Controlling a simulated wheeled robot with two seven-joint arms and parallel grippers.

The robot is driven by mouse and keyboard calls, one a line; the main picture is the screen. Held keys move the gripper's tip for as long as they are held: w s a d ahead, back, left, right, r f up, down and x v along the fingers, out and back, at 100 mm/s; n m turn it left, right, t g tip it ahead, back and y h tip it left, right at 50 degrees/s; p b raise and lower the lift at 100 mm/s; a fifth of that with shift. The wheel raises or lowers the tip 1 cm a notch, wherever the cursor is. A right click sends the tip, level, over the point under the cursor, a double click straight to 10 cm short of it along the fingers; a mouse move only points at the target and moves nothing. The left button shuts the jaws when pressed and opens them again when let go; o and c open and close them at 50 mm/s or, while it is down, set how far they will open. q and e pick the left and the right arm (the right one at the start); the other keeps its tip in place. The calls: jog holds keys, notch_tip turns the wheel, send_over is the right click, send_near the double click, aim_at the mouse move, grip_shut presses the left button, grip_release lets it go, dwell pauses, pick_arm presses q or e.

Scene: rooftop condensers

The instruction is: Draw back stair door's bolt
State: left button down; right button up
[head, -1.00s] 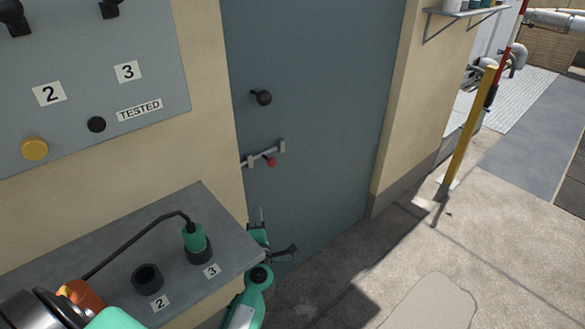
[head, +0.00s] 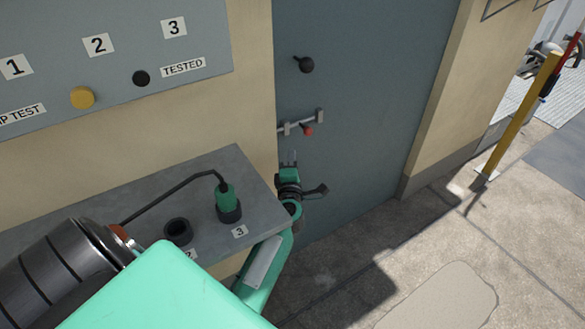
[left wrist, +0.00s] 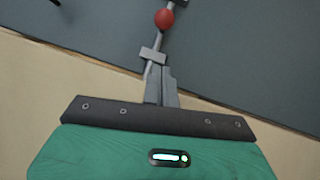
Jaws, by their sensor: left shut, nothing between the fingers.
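The grey-blue stair door (head: 365,90) is in the middle of the head view. Its bolt is a thin pale rod (head: 297,125) in brackets at the door's left side, with a red knob (head: 308,131). A dark round handle (head: 306,65) is above it. My left gripper (head: 289,157) is shut and empty, just below and left of the knob. In the left wrist view the shut fingers (left wrist: 162,88) point up towards a bracket (left wrist: 153,54), with the red knob (left wrist: 165,18) beyond it. I cannot tell whether the fingers touch the bracket or rod. My right gripper is out of view.
A grey shelf (head: 215,168) with a green plug (head: 226,194) and a dark socket (head: 178,231) juts out left of the door. A numbered panel (head: 120,50) hangs above it. A yellow post (head: 518,115) stands at right. The paving before the door is clear.

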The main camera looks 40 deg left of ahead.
aim_at(304, 128)
pick_arm(q)
jog(key=w+a+r, duration=0.1)
jog(key=w, duration=0.5)
jog(key=shift+w, duration=0.3)
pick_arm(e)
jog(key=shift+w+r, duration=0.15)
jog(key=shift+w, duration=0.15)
pick_arm(q)
jog(key=shift+r, duration=0.1)
